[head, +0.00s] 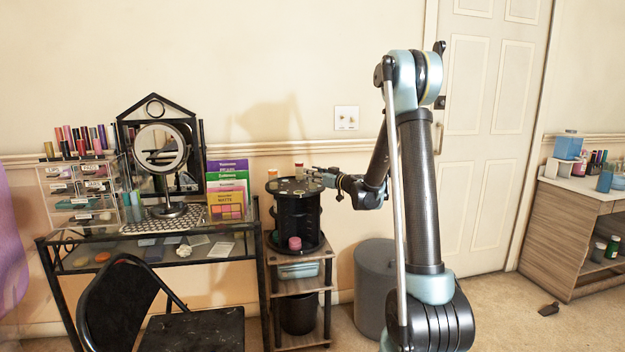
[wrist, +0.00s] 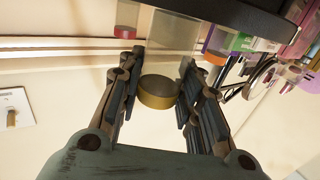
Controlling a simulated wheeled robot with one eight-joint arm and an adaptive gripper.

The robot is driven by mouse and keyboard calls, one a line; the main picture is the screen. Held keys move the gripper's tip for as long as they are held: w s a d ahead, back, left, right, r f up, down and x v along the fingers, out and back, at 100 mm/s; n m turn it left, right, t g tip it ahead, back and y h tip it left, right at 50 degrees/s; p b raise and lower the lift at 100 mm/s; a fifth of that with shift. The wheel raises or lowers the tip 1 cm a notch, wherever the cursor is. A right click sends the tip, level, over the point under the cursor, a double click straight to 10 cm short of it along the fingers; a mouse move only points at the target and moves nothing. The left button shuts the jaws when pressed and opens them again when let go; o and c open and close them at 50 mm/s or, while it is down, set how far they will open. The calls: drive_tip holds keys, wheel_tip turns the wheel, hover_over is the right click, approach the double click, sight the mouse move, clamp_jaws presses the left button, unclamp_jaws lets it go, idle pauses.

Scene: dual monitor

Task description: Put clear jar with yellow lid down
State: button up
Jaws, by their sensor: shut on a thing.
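The clear jar with the yellow lid (wrist: 157,93) is between the fingers of my gripper (wrist: 153,88), which is shut on it. In the wrist view, which looks upside down, the lid faces down the picture and the see-through body extends toward the top, so the jar looks upright. In the head view my gripper (head: 316,174) reaches from the right to the top of the black round organizer (head: 296,215). The jar is too small there to make out clearly. I cannot tell whether its base touches the organizer's top.
A red-lidded jar (head: 299,170) and an orange-topped jar (head: 272,173) stand on the organizer's top, close to my gripper. The organizer sits on a wooden shelf stand (head: 299,291). A vanity desk with a mirror (head: 160,149) is left; a grey bin (head: 375,285) is right.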

drive_tip(key=shift+f, duration=0.4)
drive_tip(key=o, duration=1.1)
drive_tip(key=shift+c, duration=0.2)
